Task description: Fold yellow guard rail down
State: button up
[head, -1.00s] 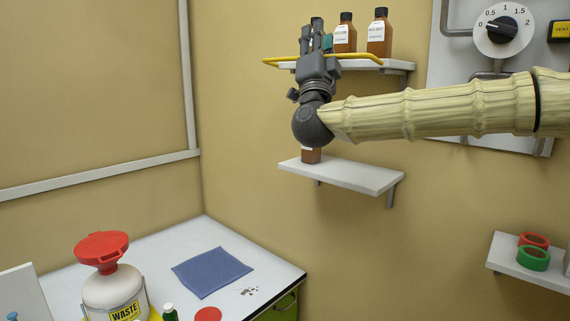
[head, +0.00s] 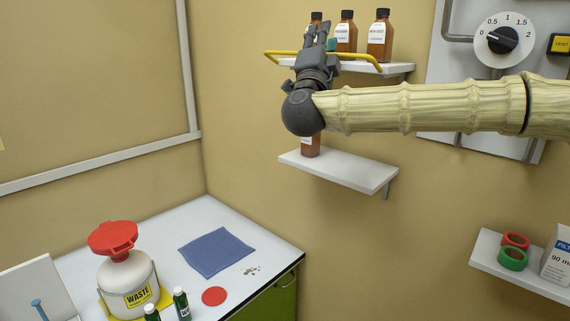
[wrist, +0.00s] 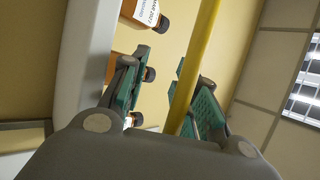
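The yellow guard rail (head: 355,56) runs along the front of the upper shelf (head: 393,70), standing above its edge. My gripper (head: 317,36) is at the left part of this rail, fingers pointing up. In the wrist view the rail (wrist: 197,68) passes between the fingertips (wrist: 165,92), closer to the right finger. The fingers are apart, with a clear gap between the left finger and the rail. I cannot tell whether the right finger touches it. Brown bottles, one in the middle (head: 346,38) and one at the right (head: 380,40), stand behind the rail; another is partly hidden by my gripper.
A lower shelf (head: 345,172) holds a brown bottle (head: 311,147), partly hidden by my wrist. A dial panel (head: 450,70) is on the wall to the right. A side shelf (head: 500,262) holds tape rolls and a box. A waste container (head: 128,280) stands on the bench below.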

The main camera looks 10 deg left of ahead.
jog(key=shift+w+d+r+m+g+p, duration=0.15)
jog(key=shift+m+g+p, duration=0.2)
jog(key=shift+p, duration=0.6)
jog(key=a+b+v, duration=0.1)
jog(key=b+v, duration=0.6)
jog(key=v, duration=0.5)
jog(key=w+a+f+n+g+y, duration=0.1)
jog(key=a+f+n+y, duration=0.1)
jog(key=f, duration=0.8)
jog(key=w+a+f+n+g+y, duration=0.1)
jog(key=f+n+g+y, duration=0.1)
jog(key=f, duration=0.8)
jog(key=w+a+f+n+g+y+b, duration=0.1)
jog(key=f+n, duration=0.4)
jog(key=f, duration=0.6)
jog(key=shift+w+a+g+y, duration=0.55)
jog(key=shift+a+y, duration=0.25)
jog(key=shift+y, duration=0.4)
jog(key=shift+f, duration=0.2)
